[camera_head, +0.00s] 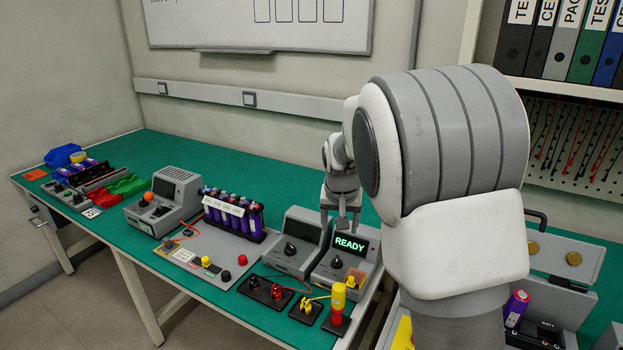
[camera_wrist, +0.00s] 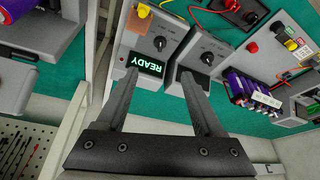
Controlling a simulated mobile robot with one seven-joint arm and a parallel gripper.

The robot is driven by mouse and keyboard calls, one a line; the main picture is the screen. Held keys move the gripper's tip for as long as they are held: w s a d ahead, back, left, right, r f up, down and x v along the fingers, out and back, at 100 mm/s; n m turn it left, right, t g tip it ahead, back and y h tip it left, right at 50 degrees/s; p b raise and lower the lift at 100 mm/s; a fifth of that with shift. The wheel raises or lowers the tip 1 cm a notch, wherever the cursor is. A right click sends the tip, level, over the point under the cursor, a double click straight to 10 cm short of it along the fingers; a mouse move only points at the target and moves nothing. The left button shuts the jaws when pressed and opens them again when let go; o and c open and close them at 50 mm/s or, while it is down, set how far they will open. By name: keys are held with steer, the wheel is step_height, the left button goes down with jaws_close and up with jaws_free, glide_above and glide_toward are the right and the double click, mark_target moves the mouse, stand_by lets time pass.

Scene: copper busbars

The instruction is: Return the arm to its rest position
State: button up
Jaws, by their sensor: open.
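My arm fills the right half of the head view. The READY instrument (camera_wrist: 146,62) and a second grey instrument (camera_wrist: 197,55) with a dark knob appear beyond the fingertips. Whether the fingers touch either instrument cannot be told.
The green bench (camera_head: 310,185) carries a rack of purple cells (camera_head: 233,212), a grey bench unit (camera_head: 163,198) and small terminal blocks (camera_head: 265,292). An open grey case (camera_head: 560,262) and a purple cell (camera_head: 516,309) stand at the right. The bench's back strip is clear.

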steer(key=s+d+r+n+y+p, duration=0.1)
steer(key=s+r+p, duration=0.2)
steer(key=s+r, duration=0.7)
steer(key=s+d+r+n+p, duration=0.1)
steer(key=s+r+p, duration=0.1)
steer(key=s+r, duration=0.8)
steer(key=s+f+t+p, duration=0.1)
steer(key=s+f+p, duration=0.1)
steer(key=s, duration=1)
steer(key=shift+s+a+f+n, duration=0.15)
steer(key=shift+s+f+n, duration=0.25)
steer(key=shift+f, duration=0.25)
